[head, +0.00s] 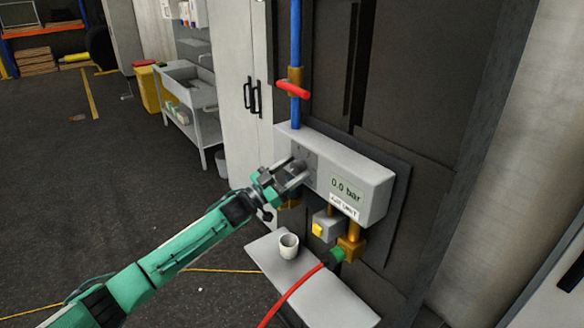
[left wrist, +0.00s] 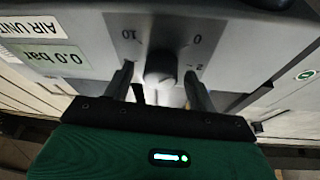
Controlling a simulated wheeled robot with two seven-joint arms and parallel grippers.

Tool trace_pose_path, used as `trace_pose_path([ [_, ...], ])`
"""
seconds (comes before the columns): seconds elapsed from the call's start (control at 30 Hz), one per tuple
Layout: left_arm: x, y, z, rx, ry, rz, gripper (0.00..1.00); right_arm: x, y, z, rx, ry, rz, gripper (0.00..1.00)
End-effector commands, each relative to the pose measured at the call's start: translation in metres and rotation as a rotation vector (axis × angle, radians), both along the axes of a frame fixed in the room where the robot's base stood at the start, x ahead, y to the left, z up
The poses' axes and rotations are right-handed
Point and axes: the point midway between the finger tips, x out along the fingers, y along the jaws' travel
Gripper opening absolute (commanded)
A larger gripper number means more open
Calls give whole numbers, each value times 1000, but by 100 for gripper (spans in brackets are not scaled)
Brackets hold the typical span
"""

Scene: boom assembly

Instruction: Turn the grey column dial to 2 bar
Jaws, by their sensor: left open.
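The grey dial (head: 299,164) is on the left part of the front of the light grey air unit (head: 371,190). The display (head: 346,189) reads 0.0 bar. My left gripper (head: 297,176) is open in front of the dial. In the left wrist view its fingers (left wrist: 159,85) stand on either side of the dial, with gaps visible. My right gripper is not in view.
A blue pipe with a red valve handle (head: 293,90) rises above the unit. A cabinet stands behind.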

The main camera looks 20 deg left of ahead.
Motion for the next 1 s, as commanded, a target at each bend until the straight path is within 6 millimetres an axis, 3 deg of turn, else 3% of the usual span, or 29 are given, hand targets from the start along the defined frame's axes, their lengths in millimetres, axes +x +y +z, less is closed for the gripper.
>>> trace_pose_path([
  [0.2,0,0,0,1,-1,0,56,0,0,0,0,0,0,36],
  [0.43,0,0,0,1,-1,0,13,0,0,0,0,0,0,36],
  [0.73,0,1,-2,29,-20,1,13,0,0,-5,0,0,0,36],
  [1.0,1,2,-3,157,-104,1,13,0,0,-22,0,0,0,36],
])
